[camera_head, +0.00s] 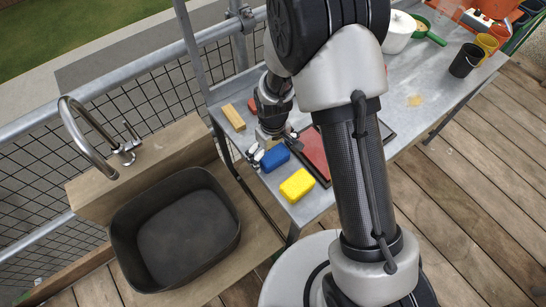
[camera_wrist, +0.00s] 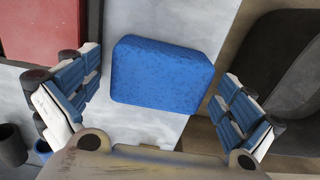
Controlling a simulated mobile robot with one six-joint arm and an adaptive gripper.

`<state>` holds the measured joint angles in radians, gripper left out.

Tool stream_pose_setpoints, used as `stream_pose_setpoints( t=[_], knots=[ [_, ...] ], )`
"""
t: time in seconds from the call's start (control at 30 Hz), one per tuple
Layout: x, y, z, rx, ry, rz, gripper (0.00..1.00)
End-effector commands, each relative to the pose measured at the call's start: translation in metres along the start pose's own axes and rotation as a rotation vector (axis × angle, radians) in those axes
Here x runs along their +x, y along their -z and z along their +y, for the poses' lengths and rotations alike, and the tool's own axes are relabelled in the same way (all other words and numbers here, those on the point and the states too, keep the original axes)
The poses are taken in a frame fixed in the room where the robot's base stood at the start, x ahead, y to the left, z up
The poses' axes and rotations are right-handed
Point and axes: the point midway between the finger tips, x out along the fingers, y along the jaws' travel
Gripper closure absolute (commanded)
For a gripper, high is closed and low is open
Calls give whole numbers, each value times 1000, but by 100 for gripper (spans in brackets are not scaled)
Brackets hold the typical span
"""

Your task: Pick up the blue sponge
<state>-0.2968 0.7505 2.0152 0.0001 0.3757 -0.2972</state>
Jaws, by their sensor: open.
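The blue sponge (camera_head: 274,158) lies on the grey metal table near its left edge, in the head view. In the wrist view the blue sponge (camera_wrist: 161,74) sits between and just beyond the two fingers, with gaps on both sides. My gripper (camera_head: 268,146) is low over the table at the sponge in the head view. In the wrist view my gripper (camera_wrist: 160,92) is open and empty, its blue-padded fingers spread wide. The head view does not show the fingers clearly.
A yellow sponge (camera_head: 297,185) lies in front of the blue one. A red panel (camera_head: 313,153) lies to its right. A wooden block (camera_head: 233,117) is behind. A dark sink basin (camera_head: 179,229) stands left of the table (camera_head: 314,209). Cups (camera_head: 466,60) and a white pot (camera_head: 397,32) stand at the far right.

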Motion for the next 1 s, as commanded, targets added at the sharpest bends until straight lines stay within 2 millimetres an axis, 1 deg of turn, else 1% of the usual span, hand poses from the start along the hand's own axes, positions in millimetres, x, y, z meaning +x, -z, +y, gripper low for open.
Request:
stream_pose_setpoints(
  t=[0.07,0.67,0.87,1.0],
  knots=[
    [-1,0,0,0,0,1,0],
    [-1,0,0,0,0,0,39],
    [-2,0,0,0,0,0,41],
    [-8,0,0,0,0,1,41]
  ],
)
